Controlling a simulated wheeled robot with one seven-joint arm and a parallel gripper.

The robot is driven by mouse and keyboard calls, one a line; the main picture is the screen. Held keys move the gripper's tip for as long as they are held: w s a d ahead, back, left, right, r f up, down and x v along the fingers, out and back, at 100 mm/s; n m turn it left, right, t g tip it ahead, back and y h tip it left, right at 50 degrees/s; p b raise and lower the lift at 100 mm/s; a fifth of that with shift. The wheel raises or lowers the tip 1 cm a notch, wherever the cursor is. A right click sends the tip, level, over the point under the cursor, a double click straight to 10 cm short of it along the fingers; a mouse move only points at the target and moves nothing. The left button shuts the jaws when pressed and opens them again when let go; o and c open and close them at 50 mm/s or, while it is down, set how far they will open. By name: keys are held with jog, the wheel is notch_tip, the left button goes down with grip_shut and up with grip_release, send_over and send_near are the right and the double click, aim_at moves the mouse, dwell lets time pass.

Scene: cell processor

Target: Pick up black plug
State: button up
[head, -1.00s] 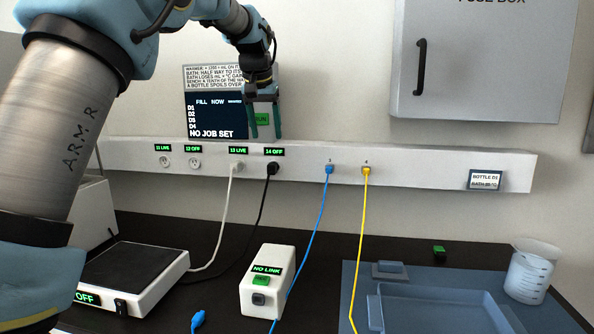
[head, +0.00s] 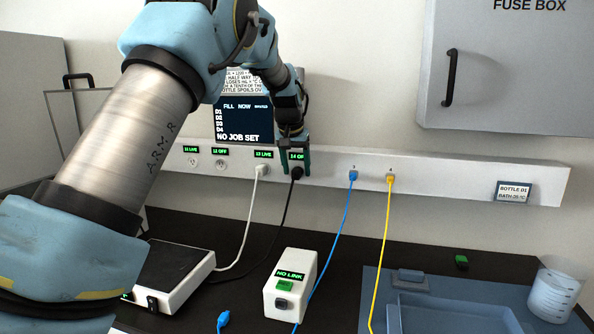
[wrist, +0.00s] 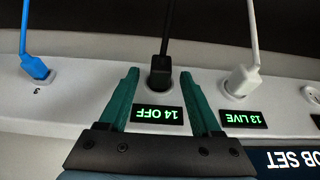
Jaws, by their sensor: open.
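The black plug (head: 297,173) sits in the socket labelled "14 OFF" on the white wall rail, with its black cord hanging down. In the wrist view, which is upside down, the black plug (wrist: 160,74) shows between the tips of my gripper (wrist: 162,75). My gripper (head: 297,172) is open, its two green fingers on either side of the plug and apart from it. Whether the fingertips reach fully past the plug body is hard to tell. The "14 OFF" label (wrist: 157,115) lies between the fingers.
A white plug (wrist: 240,80) in the "13 LIVE" socket is beside one finger. A blue plug (wrist: 36,68) and a yellow plug (head: 390,180) are farther along the rail (head: 450,188). A white "NO LINK" box (head: 290,285) stands on the dark bench below.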

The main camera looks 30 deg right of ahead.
grip_shut()
dwell(0.5)
